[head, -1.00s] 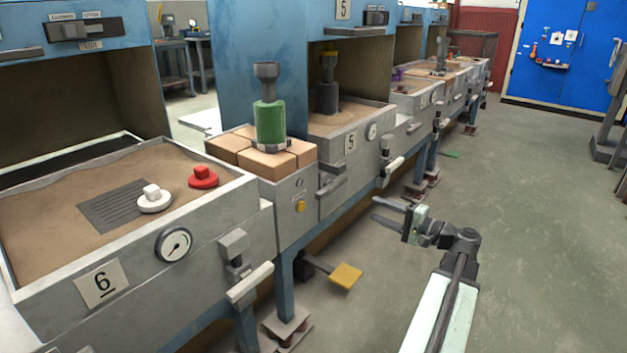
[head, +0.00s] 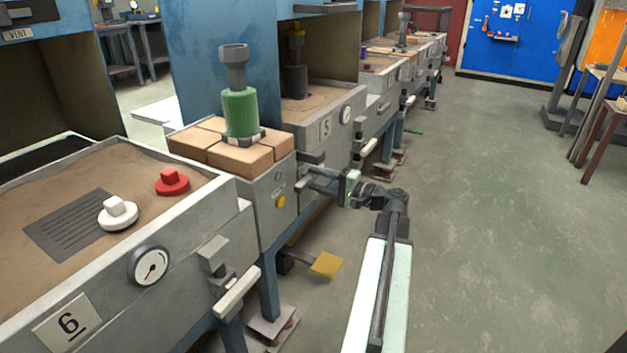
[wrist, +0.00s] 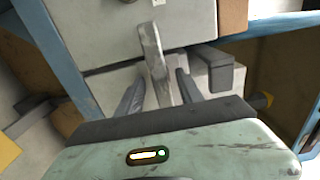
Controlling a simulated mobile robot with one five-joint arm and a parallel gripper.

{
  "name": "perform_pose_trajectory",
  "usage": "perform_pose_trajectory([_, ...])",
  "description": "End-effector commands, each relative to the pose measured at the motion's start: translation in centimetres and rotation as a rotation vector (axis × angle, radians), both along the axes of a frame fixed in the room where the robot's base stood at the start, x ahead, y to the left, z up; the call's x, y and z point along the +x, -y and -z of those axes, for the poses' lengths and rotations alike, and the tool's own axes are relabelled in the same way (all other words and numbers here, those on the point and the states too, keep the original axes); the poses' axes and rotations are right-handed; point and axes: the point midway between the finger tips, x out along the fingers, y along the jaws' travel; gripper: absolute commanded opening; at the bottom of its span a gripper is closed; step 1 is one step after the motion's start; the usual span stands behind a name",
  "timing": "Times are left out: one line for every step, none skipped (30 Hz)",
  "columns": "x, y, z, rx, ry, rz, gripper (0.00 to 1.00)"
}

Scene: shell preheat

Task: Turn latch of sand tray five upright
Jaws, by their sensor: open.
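Sand tray five (head: 336,139), with its 5 plate, stands behind the brick-topped unit in the head view. My gripper (head: 306,179) is at the near end of its front, fingers one above the other, pointing left. In the wrist view a worn light grey bar, apparently the latch (wrist: 153,55), runs between my two open fingers (wrist: 158,90). A dark grey block (wrist: 218,70) sits beside it. The bar lies sideways, not upright. I cannot tell whether a finger touches it. In the head view my gripper hides most of the bar.
Sand tray six (head: 215,200) with its gauge (head: 149,266) is nearest on the left. A green cylinder (head: 240,112) stands on bricks (head: 240,155). A yellow pedal (head: 326,264) sticks out low below my gripper. The floor (head: 500,220) to the right is clear.

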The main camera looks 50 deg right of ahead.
Motion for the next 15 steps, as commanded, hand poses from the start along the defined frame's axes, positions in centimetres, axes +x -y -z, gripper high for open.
perform_pose_trajectory([0.48,-0.12,0.0,0.0,0.0,-0.001,0.44])
perform_pose_trajectory([0.63,-0.15,0.0,0.0,0.0,0.0,0.44])
perform_pose_trajectory([0.78,-0.18,0.0,0.0,0.0,0.0,0.44])
perform_pose_trajectory([0.85,-0.19,0.0,0.0,0.0,0.001,0.44])
perform_pose_trajectory([0.89,-0.21,0.0,0.0,0.0,0.001,0.44])
perform_pose_trajectory([0.9,-0.21,0.0,0.0,0.0,0.001,0.44])
perform_pose_trajectory([0.89,-0.22,0.0,0.0,0.0,0.001,0.44])
perform_pose_trajectory([0.88,-0.22,0.0,0.0,0.0,0.001,0.44])
perform_pose_trajectory([0.88,-0.22,0.0,0.0,0.0,0.001,0.44])
perform_pose_trajectory([0.88,-0.23,0.0,0.0,0.0,0.001,0.44])
perform_pose_trajectory([0.88,-0.23,0.0,0.0,0.0,0.001,0.38])
perform_pose_trajectory([0.88,-0.23,0.0,0.0,0.0,0.001,0.27])
perform_pose_trajectory([0.88,-0.24,0.0,0.0,0.0,0.001,0.19])
perform_pose_trajectory([0.88,-0.24,0.0,0.0,0.0,0.0,0.1])
perform_pose_trajectory([0.88,-0.24,0.0,0.0,0.0,0.0,0.0])
